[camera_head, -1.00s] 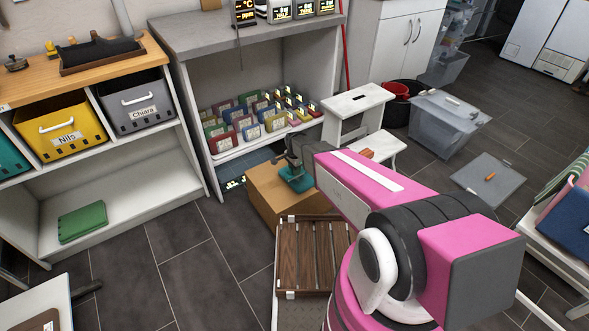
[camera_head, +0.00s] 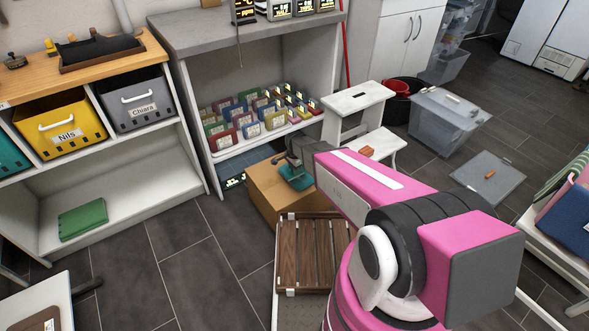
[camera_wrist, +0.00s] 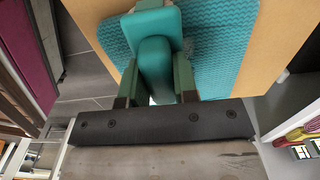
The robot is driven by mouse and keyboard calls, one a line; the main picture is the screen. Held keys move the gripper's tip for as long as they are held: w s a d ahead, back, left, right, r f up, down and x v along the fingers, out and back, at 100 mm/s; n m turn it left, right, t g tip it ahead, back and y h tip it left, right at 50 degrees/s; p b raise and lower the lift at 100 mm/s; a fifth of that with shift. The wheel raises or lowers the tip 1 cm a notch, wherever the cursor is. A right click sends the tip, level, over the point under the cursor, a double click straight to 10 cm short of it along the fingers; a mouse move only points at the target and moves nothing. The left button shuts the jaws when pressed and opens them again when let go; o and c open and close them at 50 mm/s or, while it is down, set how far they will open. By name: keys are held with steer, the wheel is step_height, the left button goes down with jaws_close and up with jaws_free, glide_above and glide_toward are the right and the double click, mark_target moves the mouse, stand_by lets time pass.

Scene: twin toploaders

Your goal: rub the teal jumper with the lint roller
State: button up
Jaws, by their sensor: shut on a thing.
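The teal jumper (camera_wrist: 208,45) lies flat, its ribbed knit showing in the wrist view, on top of a tan box (camera_wrist: 275,40). In the head view the jumper (camera_head: 296,178) is a small teal patch on the box, partly hidden by my arm. My gripper (camera_wrist: 156,68) is shut on a smooth teal piece, apparently the lint roller (camera_wrist: 155,62), between its green fingers. The roller is over the jumper; its far end reaches the top of the wrist view. I cannot tell whether it touches the knit. My gripper also shows in the head view (camera_head: 292,160).
A brown slatted crate (camera_head: 288,255) stands in front of the box (camera_head: 262,190). A white step stool (camera_head: 345,100) is close behind, right of the box. Shelves with colourful cards (camera_head: 250,115) stand behind. Dark floor (camera_head: 150,245) is open to the left.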

steer(key=shift+d, duration=0.1)
steer(key=shift+w+d+r, duration=0.1)
steer(key=shift+w+d, duration=1.1)
steer(key=shift+d, duration=0.3)
steer(key=shift+s+a, duration=0.1)
steer(key=shift+s+a, duration=0.55)
steer(key=shift+a, duration=0.2)
steer(key=shift+s+a, duration=0.55)
steer(key=shift+a, duration=0.2)
steer(key=shift+w+a, duration=0.1)
steer(key=shift+w, duration=0.1)
steer(key=shift+w+d+f, duration=0.15)
steer(key=shift+w+d, duration=0.45)
steer(key=shift+d, duration=0.25)
steer(key=shift+w+d+f, duration=0.1)
steer(key=shift+w+d, duration=0.5)
steer(key=shift+d, duration=0.2)
steer(key=shift+c, duration=0.3)
